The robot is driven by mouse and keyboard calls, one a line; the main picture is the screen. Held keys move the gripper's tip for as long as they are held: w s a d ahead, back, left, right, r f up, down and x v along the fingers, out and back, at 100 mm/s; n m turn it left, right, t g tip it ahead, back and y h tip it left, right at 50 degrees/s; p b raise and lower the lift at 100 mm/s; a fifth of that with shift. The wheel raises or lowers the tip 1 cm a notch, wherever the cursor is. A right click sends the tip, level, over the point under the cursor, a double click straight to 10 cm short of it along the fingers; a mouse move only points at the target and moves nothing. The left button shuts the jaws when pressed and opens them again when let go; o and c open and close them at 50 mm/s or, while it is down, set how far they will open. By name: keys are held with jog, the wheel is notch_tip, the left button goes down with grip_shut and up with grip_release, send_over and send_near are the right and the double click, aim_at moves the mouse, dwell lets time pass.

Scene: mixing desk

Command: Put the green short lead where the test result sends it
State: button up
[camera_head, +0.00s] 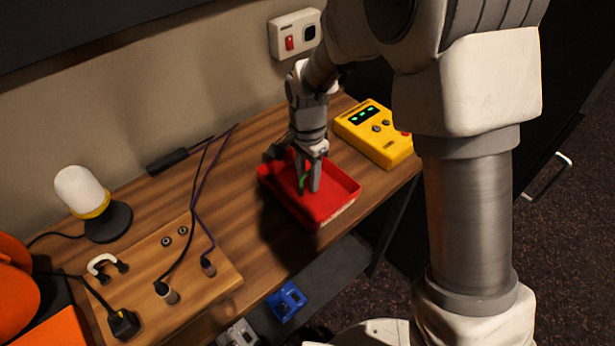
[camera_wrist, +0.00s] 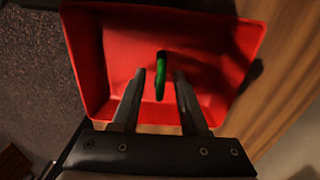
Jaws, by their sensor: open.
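The green short lead (camera_wrist: 159,88) shows in the wrist view over the red tray (camera_wrist: 85,60), between my two fingers and apart from both as far as I can see. My gripper (camera_wrist: 160,75) is open. In the head view my gripper (camera_head: 308,186) points down into the red tray (camera_head: 335,205), with the green lead (camera_head: 302,181) partly hidden beside its fingers. Whether the lead touches the tray floor I cannot tell. The yellow tester (camera_head: 375,133) stands behind the tray to the right, with green lights on its dark display.
A wooden board (camera_head: 205,285) with sockets, black and purple cables and a white-handled plug stands front left. Behind it is a white lamp (camera_head: 82,192) on a black base. A blue thing (camera_head: 287,300) lies on a lower shelf. Clear wood lies left of the tray.

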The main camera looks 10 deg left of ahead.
aim_at(308, 172)
notch_tip(308, 172, up, 11)
jog(key=shift+r+p, duration=0.2)
jog(key=shift+p, duration=0.4)
jog(key=s+d+r+n+t, duration=0.2)
jog(key=s+d+r+n, duration=0.2)
jog(key=s+d, duration=0.5)
jog(key=s+d+r+n+t, duration=0.3)
jog(key=s+d+r, duration=0.4)
jog(key=d, duration=0.4)
jog(key=shift+s+d+r+n+t, duration=0.2)
jog(key=shift+s+r+n+t, duration=0.1)
jog(key=shift+s+n, duration=0.5)
jog(key=shift+r+p, duration=0.95)
